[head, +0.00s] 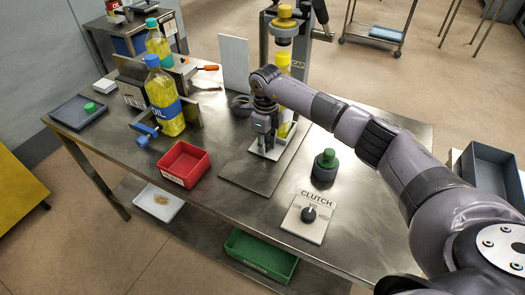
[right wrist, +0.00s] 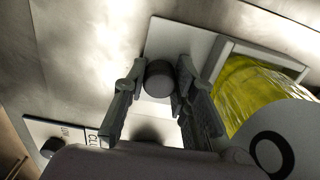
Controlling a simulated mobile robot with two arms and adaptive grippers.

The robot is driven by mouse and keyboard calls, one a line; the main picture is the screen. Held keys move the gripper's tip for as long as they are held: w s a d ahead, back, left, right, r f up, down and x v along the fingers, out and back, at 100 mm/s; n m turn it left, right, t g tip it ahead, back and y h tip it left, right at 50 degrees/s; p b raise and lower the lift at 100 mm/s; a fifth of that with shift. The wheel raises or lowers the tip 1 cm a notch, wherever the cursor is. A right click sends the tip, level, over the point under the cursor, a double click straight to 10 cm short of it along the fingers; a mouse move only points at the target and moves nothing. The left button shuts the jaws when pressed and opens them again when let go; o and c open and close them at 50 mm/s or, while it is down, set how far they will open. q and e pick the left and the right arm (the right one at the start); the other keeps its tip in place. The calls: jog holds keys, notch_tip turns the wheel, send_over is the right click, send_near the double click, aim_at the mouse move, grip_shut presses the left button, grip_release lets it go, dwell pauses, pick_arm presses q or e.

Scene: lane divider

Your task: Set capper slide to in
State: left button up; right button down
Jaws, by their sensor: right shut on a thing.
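The capper (head: 283,28) stands at the back of the steel table, with a yellow part on top. Its slide plate (head: 282,148) is a light plate low in front of it, partly hidden by my right gripper. A yellow bottle (right wrist: 255,88) stands on the slide beside the gripper; my arm hides much of it in the head view. My right gripper (head: 263,147) points down at the front of the slide. In the right wrist view its fingers are shut on a dark round knob (right wrist: 160,78) on the slide plate. My left gripper is not in view.
A clutch dial plate (head: 308,217) and a green-topped dark object (head: 325,165) are at the front right. A red bin (head: 185,164), yellow oil bottles (head: 165,98) and a dark tray (head: 80,113) are left. The dark mat (head: 245,178) before the slide is bare.

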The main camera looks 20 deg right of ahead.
jog(key=shift+w+d+r, duration=0.15)
jog(key=shift+d, duration=0.1)
jog(key=c, duration=1.3)
grip_release()
notch_tip(320, 180, up, 12)
jog(key=shift+f, duration=0.1)
